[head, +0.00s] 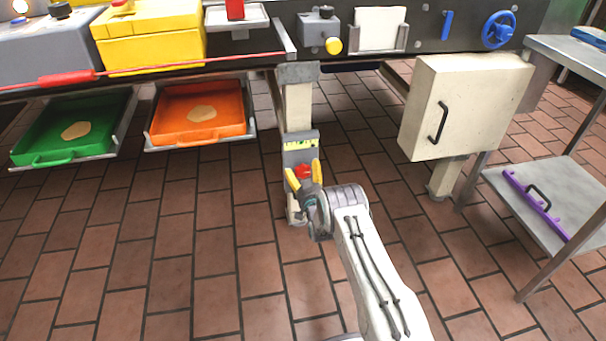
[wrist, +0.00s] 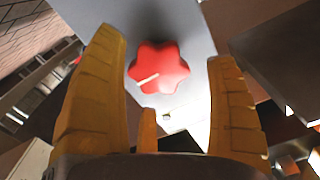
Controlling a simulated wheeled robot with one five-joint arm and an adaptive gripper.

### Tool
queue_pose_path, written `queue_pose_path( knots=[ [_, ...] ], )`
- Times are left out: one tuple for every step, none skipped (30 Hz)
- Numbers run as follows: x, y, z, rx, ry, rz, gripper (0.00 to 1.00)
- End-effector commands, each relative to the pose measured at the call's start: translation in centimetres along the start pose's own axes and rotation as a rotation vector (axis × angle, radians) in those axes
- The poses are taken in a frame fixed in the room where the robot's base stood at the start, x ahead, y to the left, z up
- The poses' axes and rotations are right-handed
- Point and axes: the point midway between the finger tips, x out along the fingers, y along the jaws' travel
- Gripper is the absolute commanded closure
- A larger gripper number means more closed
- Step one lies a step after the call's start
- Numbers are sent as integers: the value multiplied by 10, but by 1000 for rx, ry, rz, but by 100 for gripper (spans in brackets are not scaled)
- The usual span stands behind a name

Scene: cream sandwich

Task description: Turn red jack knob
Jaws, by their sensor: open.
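The red jack knob (head: 303,171) is on the grey front of a low jack on the post below the bench. In the wrist view the red knob (wrist: 159,67) is star-shaped with a pale line pointing to its lower left. My gripper (head: 304,172) has yellow fingers and is right at the knob in the head view. In the wrist view my gripper (wrist: 172,65) is open, with one finger on each side of the knob and visible gaps between. Whether a finger touches the knob cannot be seen.
A green tray (head: 105,121) and an orange tray (head: 160,121) hang under the bench at left. A cream cabinet (head: 470,105) with a black handle is to the right. A grey side shelf (head: 560,180) holds a purple bar (head: 530,203). The tiled floor around my arm is clear.

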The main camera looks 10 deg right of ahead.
Motion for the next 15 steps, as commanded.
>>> queue_pose_path(
  knots=[
    [4, 0, 1, 0, 3, -1, 20],
    [6, 0, 1, 0, 2, -1, 20],
    [8, 0, 1, 0, 2, 0, 20],
    [10, 0, 1, 0, 2, -1, 20],
    [11, 0, 1, 0, 2, -1, 20],
    [13, 0, 1, 0, 1, 0, 20],
    [14, 0, 0, 0, 0, 0, 20],
    [14, 0, 0, 0, 0, 0, 20],
    [15, 0, 0, 0, 1, 0, 20],
    [15, 0, 0, 0, 1, 0, 20],
    [16, 0, -1, 0, 1, 0, 20],
    [16, 0, -1, 0, 1, 0, 20],
    [16, 0, -1, 0, 1, 0, 20],
    [16, 0, -1, 0, 0, 0, 20],
    [16, 0, -1, 0, 0, 0, 20]
  ],
)
